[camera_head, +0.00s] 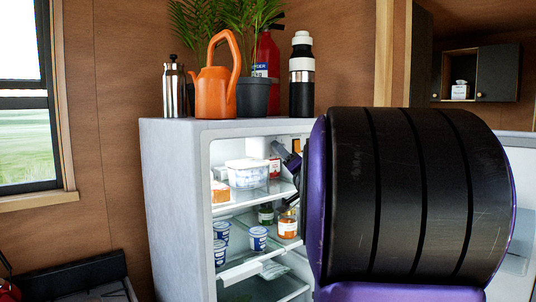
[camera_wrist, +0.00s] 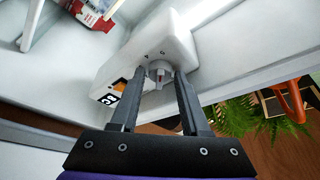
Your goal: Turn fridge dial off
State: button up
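The fridge (camera_head: 180,160) stands open in the head view, its inside lit. In the wrist view, the small grey dial (camera_wrist: 159,72) sits on a white housing (camera_wrist: 178,42) on the fridge's inner wall, with small marks beside it. My gripper (camera_wrist: 161,76) is open, with one finger on each side of the dial and narrow gaps visible; contact is unclear. In the head view my gripper is partly seen inside the upper fridge, and my large arm link hides much of the right side.
A clear tub (camera_head: 247,174), yogurt cups (camera_head: 258,238) and jars (camera_head: 287,224) stand on the fridge shelves. On the fridge top are an orange watering can (camera_head: 214,90), a potted plant (camera_head: 252,96), a fire extinguisher (camera_head: 267,58) and bottles (camera_head: 302,75).

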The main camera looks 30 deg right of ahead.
grip_shut()
